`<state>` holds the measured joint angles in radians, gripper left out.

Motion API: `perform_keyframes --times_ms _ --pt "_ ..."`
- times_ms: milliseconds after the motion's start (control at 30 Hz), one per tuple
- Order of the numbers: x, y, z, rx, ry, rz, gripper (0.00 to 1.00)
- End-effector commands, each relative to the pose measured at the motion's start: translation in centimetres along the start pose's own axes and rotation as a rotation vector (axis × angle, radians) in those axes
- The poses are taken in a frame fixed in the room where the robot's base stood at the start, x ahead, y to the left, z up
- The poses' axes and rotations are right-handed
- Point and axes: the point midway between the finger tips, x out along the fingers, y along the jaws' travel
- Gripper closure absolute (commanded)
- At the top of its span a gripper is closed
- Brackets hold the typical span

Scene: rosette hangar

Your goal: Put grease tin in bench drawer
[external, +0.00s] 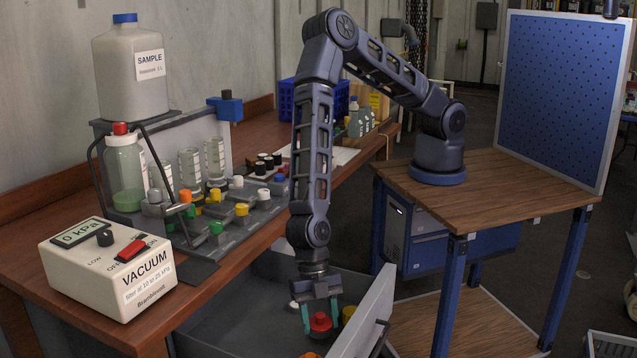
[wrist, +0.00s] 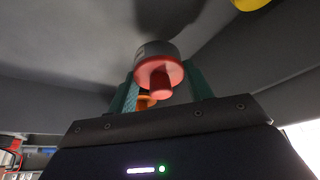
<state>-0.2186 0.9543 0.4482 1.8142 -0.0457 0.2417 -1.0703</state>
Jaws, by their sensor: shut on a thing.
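The bench drawer (external: 376,308) is pulled open below the bench, with its grey front panel and dark handle at the right. My gripper (external: 320,318) points down inside the drawer and is shut on a small tin with a red lid and knob (external: 320,325), which I take for the grease tin. In the wrist view the tin (wrist: 157,70) shows a grey body and red top between the two green fingers of my gripper (wrist: 160,88). Its label is not readable. I cannot tell whether the tin touches the drawer floor.
A yellow-topped thing (external: 348,313) is in the drawer right beside my gripper, and an orange one (external: 308,355) lies nearer the front. The bench (external: 212,290) above holds a vacuum box (external: 108,268) and a rack of bottles. A wooden table (external: 500,185) stands at the right.

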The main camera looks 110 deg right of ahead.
Motion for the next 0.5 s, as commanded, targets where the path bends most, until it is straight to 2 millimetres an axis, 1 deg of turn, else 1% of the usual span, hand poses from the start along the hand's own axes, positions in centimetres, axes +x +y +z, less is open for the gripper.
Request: perform_keyframes --times_ms 133,367,500 --pt "0.8 -0.1 0.3 -0.001 0.000 -0.001 0.75" --pt "3.4 -0.1 1.3 -0.001 0.000 -0.001 0.75" --pt "3.6 0.0 1.4 -0.002 0.000 0.001 0.75"
